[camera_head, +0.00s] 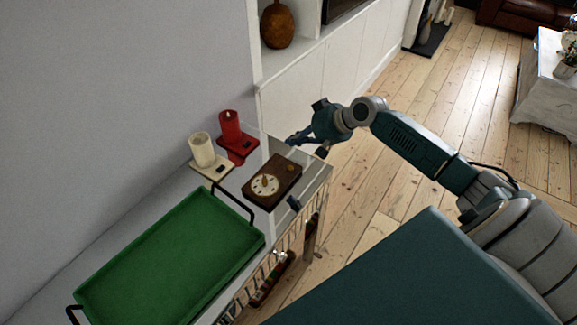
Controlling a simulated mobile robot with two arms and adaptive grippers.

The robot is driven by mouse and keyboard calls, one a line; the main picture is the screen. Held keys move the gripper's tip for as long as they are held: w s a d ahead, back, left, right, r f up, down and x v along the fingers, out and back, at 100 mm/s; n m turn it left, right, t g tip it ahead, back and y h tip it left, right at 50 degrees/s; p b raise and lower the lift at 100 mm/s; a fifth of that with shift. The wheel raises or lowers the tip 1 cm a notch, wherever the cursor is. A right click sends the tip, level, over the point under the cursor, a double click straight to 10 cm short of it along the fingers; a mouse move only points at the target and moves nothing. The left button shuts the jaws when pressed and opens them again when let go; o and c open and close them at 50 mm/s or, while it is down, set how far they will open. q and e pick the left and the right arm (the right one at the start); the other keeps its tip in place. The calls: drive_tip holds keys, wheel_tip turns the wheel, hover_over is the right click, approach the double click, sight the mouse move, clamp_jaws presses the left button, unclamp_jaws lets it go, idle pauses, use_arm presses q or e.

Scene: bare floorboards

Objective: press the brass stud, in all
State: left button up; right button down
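A dark brown wooden box (285,168) with a pale round dial (264,185) lies on the white console near its right end. A small brass-coloured spot (265,182) shows on the dial, most likely the brass stud; it is too small to tell whether it is pressed in. My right gripper (307,147) is above and beyond the box, to its upper right, apart from the dial. Its fingers look spread, with nothing seen between them. My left gripper is out of the picture.
A green tray (170,262) with dark handles fills the console's left part. A cream candle (202,150) and a red candle (230,126) stand on holders behind the box. A small dark blue piece (293,203) is at the console's front edge. Floorboards right of the console are clear.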

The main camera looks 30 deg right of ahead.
sight(293, 168)
wheel_tip(293, 168, down, 4)
drive_tip(key=b, duration=0.3)
drive_tip(key=shift+w+a+r+b, duration=0.1)
drive_tip(key=shift+w+a+b, duration=0.05)
drive_tip(key=shift+b, duration=0.2)
wheel_tip(293, 168, down, 4)
drive_tip(key=b, duration=0.3)
drive_tip(key=shift+r, duration=0.25)
drive_tip(key=shift+f+b, duration=0.5)
drive_tip(key=shift+f, duration=0.2)
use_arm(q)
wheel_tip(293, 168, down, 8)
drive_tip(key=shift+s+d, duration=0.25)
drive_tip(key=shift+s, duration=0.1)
use_arm(e)
drive_tip(key=shift+f, duration=0.15)
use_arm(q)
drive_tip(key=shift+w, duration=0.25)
use_arm(e)
drive_tip(key=shift+f, duration=0.4)
